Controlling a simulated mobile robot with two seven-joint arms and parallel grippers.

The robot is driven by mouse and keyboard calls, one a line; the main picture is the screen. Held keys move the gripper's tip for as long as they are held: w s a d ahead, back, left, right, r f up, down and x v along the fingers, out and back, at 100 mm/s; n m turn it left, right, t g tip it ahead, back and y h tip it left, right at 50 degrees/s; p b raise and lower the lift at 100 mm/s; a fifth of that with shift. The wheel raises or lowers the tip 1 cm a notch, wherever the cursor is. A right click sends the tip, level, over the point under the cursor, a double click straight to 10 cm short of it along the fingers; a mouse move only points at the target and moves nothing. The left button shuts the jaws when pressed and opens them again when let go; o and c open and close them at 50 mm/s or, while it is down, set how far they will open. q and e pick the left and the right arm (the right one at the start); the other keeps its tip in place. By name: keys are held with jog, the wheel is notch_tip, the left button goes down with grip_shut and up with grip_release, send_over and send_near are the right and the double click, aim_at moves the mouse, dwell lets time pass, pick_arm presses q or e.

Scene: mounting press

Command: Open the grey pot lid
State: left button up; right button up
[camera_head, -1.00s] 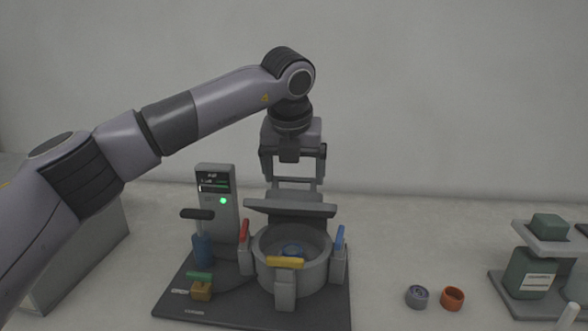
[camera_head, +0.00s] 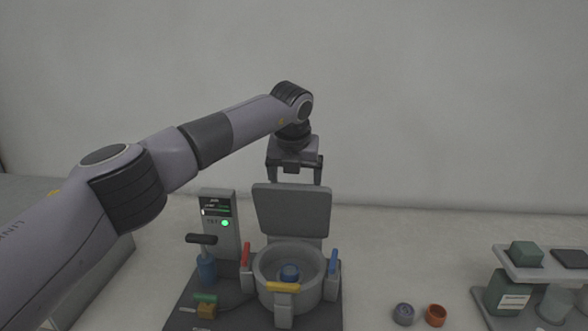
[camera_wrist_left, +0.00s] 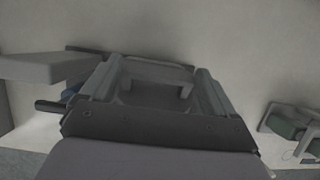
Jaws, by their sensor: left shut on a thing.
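The grey pot lid (camera_head: 292,213) stands nearly upright at the back rim of the round grey pot (camera_head: 262,268). The pot is uncovered, and a small blue piece (camera_head: 290,272) shows inside it. My left gripper (camera_head: 295,180) is at the lid's top edge, fingers pointing down, and is shut on the lid. The exact grip is partly hidden behind the lid. In the left wrist view the gripper's dark parts (camera_wrist_left: 155,128) fill the middle, and the contact is hard to make out. My right gripper is not in view.
Red (camera_head: 245,255), yellow (camera_head: 283,287) and blue (camera_head: 333,262) clamp handles surround the pot. A panel with a green light (camera_head: 220,225) and a black-topped lever (camera_head: 202,239) stand left. A grey ring (camera_head: 404,313), an orange ring (camera_head: 436,315) and a rack (camera_head: 540,262) are right.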

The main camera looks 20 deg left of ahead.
pick_arm(q)
jog(key=shift+w+a+r+p, duration=0.1)
jog(key=shift+w+a+p, duration=0.05)
jog(key=shift+w+p, duration=0.25)
jog(key=shift+w+a+r+p, duration=0.1)
jog(key=shift+w+p, duration=0.15)
jog(key=shift+w, duration=0.15)
jog(key=o, duration=1.2)
jog(key=shift+f, duration=0.1)
jog(key=shift+o, duration=0.2)
jog(key=shift+f, duration=0.1)
jog(key=b+v, duration=0.2)
jog(key=v, duration=0.5)
